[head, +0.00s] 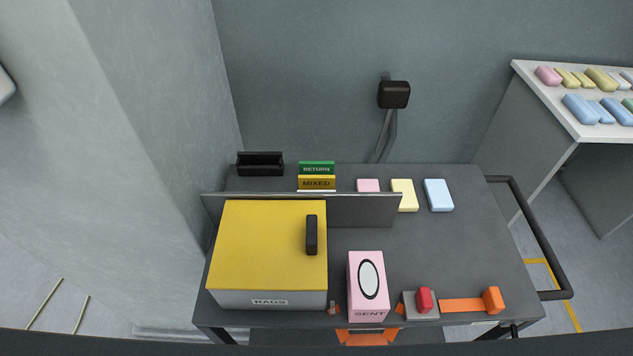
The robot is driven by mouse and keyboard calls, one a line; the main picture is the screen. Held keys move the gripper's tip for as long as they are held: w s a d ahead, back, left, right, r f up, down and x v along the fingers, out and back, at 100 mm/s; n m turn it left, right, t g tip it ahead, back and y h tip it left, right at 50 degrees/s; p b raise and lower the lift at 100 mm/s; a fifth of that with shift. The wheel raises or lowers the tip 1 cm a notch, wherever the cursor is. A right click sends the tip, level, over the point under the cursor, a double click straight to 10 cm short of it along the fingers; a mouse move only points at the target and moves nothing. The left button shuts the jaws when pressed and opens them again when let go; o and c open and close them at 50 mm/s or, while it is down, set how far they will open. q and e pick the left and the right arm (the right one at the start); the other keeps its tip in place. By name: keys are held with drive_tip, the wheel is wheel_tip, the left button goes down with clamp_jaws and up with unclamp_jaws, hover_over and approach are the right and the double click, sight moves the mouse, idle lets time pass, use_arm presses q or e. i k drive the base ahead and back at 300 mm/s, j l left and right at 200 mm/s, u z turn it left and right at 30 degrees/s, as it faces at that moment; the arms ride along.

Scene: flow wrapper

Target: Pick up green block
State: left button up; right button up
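A green block (316,168) marked RETURN is at the back of the dark table, left of the middle. A yellow block (317,184) marked MIXED sits directly in front of or below it; I cannot tell whether the green one rests on it. Neither of my grippers shows in the head view.
A grey upright panel (365,212) crosses the table in front of the green block. A yellow-lidded RAGS box (265,245) and a pink SENT box (368,285) stand nearer. A black tray (260,164) is left of the green block. Pink, yellow and pale blue blocks (438,195) lie right.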

sight(306, 167)
drive_tip(key=k+l, duration=0.1)
drive_tip(key=k, duration=0.4)
drive_tip(key=k+l, duration=0.15)
drive_tip(key=k, duration=0.35)
